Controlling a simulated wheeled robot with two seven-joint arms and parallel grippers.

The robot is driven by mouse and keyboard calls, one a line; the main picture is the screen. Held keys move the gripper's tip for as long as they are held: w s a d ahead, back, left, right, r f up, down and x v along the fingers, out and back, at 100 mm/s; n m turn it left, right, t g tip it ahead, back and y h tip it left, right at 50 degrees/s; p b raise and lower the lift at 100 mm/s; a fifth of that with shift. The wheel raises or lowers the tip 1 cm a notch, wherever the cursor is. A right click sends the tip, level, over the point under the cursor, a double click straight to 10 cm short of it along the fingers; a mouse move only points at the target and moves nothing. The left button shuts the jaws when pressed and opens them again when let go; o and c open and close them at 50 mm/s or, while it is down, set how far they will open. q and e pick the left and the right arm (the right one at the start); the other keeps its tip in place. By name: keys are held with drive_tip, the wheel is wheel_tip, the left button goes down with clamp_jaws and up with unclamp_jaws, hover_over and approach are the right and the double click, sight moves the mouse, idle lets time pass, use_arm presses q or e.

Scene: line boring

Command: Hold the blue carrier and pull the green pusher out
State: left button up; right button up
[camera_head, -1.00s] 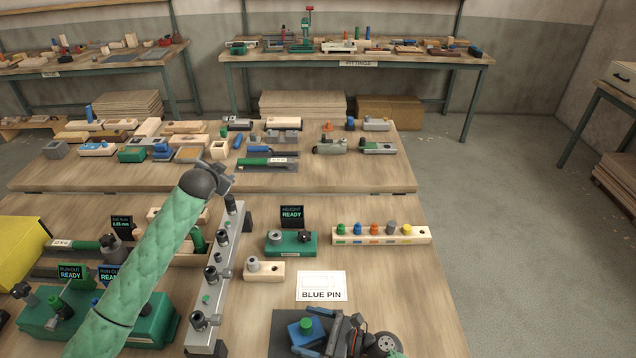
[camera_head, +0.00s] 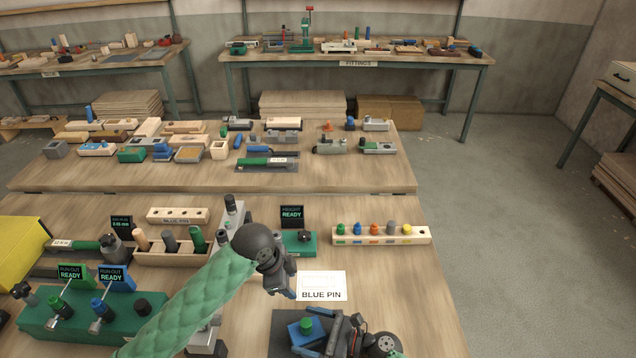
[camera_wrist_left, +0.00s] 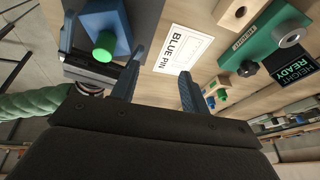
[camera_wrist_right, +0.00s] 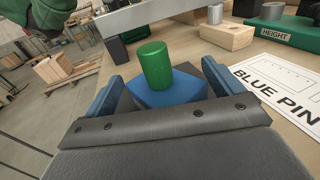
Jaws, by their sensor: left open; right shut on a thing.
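The blue carrier (camera_head: 299,335) sits on a dark mat (camera_head: 285,322) near the front of the bench, with the green pusher (camera_head: 306,325) standing in its top. In the right wrist view the blue carrier (camera_wrist_right: 172,88) is between the fingers of my right gripper (camera_wrist_right: 160,95), which is shut on it; the green pusher (camera_wrist_right: 155,65) rises upright from it. My left gripper (camera_head: 285,289) is above the bench near the blue pin card. In the left wrist view its fingers (camera_wrist_left: 157,85) are apart and empty, with the green pusher (camera_wrist_left: 104,46) up and left of them.
The BLUE PIN card (camera_head: 321,286) lies behind the carrier. A green height gauge (camera_head: 306,246) and a block of coloured pegs (camera_head: 381,233) stand farther back. My left arm crosses over the silver bar (camera_head: 208,338). Bare bench lies right of the card.

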sight(305, 322)
use_arm(q)
drive_tip(key=s+d+m+g, duration=0.2)
drive_tip(key=s, duration=0.5)
drive_tip(key=shift+x, duration=4.05)
drive_tip(key=shift+s+a, duration=0.1)
clamp_jaws()
drive_tip(key=shift+r, duration=1.15)
drive_tip(key=shift+r, duration=3.1)
